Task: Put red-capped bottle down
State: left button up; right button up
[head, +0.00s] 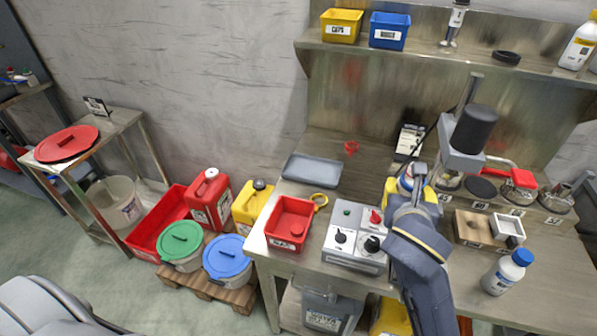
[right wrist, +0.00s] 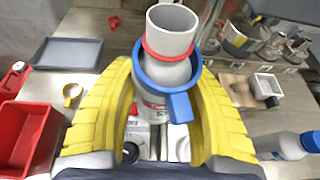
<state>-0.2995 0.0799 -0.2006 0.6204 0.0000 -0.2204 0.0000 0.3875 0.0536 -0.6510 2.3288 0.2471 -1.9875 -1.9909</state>
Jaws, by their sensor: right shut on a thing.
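My right gripper (right wrist: 166,105) has yellow fingers closed around a white bottle (right wrist: 152,112) with a red and green label. In the right wrist view a grey, open-looking cylinder with a red ring sits at its top, and a blue collar with a tab surrounds it. I see no plain red cap there. In the head view my right gripper (head: 408,190) is over the bench, right of the grey control box (head: 354,240), and its arm hides most of the bottle. I cannot tell whether the bottle's base touches the bench. My left gripper is not in view.
A red bin (head: 291,222) stands left of the control box, with a grey tray (head: 312,170) behind it. A blue-capped bottle (head: 507,272) stands at the right front. A wooden block with a white dish (head: 508,229) and a metal stand (head: 462,160) are close by.

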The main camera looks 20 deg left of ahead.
jog(key=w+a+r+n+y, duration=0.3)
jog(key=w+a+r+y, duration=0.1)
jog(key=w+a+r, duration=1)
jog(key=n+g+y, duration=0.2)
jog(key=n+y, duration=0.1)
send_over(321, 173)
notch_tip(321, 173, down, 7)
notch_tip(321, 173, down, 20)
jog(key=shift+r, duration=0.2)
jog(key=shift+f, duration=0.1)
jog(key=o, duration=1.4)
